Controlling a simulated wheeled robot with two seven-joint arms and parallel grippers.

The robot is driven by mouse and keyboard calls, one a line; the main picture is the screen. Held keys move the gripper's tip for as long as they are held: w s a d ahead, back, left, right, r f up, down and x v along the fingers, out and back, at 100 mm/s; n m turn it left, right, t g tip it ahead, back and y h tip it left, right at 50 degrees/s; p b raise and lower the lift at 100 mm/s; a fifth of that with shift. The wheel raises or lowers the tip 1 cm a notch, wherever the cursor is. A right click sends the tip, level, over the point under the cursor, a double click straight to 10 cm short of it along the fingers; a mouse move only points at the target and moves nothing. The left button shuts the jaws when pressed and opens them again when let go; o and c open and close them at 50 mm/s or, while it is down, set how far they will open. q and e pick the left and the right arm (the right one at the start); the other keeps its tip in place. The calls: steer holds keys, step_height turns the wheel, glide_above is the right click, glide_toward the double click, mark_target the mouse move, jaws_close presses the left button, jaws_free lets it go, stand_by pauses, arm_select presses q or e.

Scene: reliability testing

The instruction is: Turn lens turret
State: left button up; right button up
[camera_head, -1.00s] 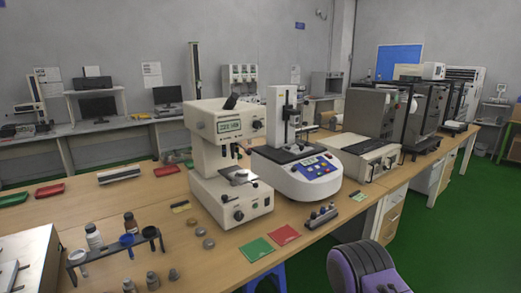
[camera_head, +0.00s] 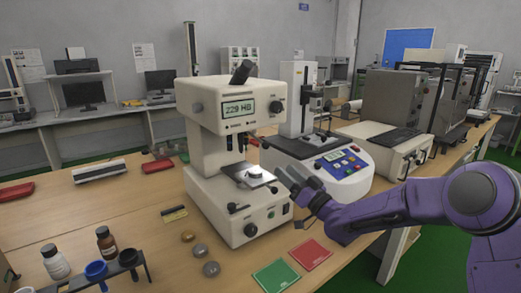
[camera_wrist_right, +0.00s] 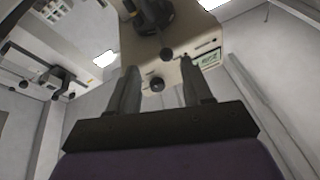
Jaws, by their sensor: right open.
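The cream hardness tester (camera_head: 215,110) stands on the bench in the middle of the head view, its display reading about 229 HB. The lens turret (camera_head: 242,143) hangs under its head, above a small stage (camera_head: 250,175); it is small and partly shaded. My right gripper (camera_head: 296,183) is in front and to the right of the stage, apart from the turret. In the right wrist view the two fingers (camera_wrist_right: 160,75) are spread with nothing between them. The tester's cream head (camera_wrist_right: 165,40) shows beyond them, with dark knobs and a dark part at the top. My left gripper is out of view.
A second tester with a blue panel (camera_head: 335,160) stands close behind my right gripper. A green mat (camera_head: 275,276) and a red mat (camera_head: 302,254) lie in front. Small round discs (camera_head: 198,251) lie left of them. Bottles (camera_head: 106,242) and a rack stand front left.

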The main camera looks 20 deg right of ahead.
mark_target(268, 146)
steer(key=shift+n+y, duration=0.4)
steer(key=shift+y, duration=0.1)
steer(key=p+x, duration=0.1)
steer(key=x, duration=0.2)
steer(key=r+p+x, duration=0.1)
steer(key=x, duration=0.3)
steer(key=r+p+x, duration=0.1)
steer(key=x, duration=0.2)
steer(key=shift+s+d, duration=0.1)
steer(key=shift+d, duration=0.1)
steer(key=shift+w+a+r+p, duration=0.15)
steer(key=shift+w+a+p, duration=0.1)
steer(key=shift+w+p, duration=0.1)
jaws_close()
